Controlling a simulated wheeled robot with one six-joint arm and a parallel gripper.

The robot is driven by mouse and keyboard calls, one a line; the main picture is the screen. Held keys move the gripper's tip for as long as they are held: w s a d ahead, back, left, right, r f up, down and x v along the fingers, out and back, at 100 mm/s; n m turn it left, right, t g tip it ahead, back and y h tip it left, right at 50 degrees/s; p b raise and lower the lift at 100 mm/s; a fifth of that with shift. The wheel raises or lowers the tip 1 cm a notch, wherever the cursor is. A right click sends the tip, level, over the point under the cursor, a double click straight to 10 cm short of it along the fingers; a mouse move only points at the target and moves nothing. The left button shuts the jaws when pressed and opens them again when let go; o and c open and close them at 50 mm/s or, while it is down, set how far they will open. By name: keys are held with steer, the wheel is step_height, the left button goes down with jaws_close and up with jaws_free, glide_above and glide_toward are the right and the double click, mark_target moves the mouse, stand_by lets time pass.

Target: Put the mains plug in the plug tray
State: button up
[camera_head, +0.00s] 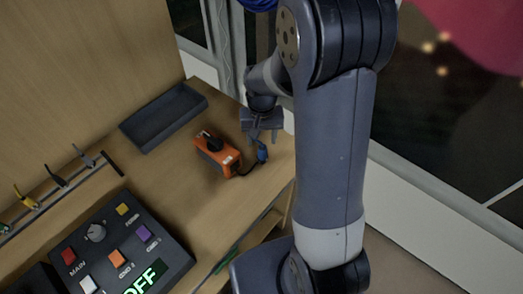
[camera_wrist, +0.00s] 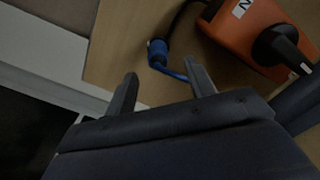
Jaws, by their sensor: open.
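An orange box (camera_head: 217,156) with a white label sits on the wooden counter. A black cable runs from the box to a blue connector (camera_head: 261,152), seen too in the wrist view (camera_wrist: 157,50). I cannot tell for certain which of these is the mains plug. My gripper (camera_head: 262,136) is open and empty above the counter, near the blue connector. In the wrist view the connector lies beyond the gap between my fingertips (camera_wrist: 160,72), apart from them. The dark, empty tray (camera_head: 143,141) lies behind the box.
A control panel (camera_head: 119,250) with coloured buttons and an OFF display stands at the front left. A rack (camera_head: 57,181) with several cables or clips runs along the wall. The counter's right edge (camera_head: 284,190) is close to the box. Bare counter lies between tray and panel.

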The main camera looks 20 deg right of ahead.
mark_target(262, 145)
steer(key=shift+d+f+p, duration=0.1)
steer(key=shift+f+p, duration=0.45)
steer(key=shift+f, duration=2.7)
steer(key=shift+s, duration=0.1)
jaws_close()
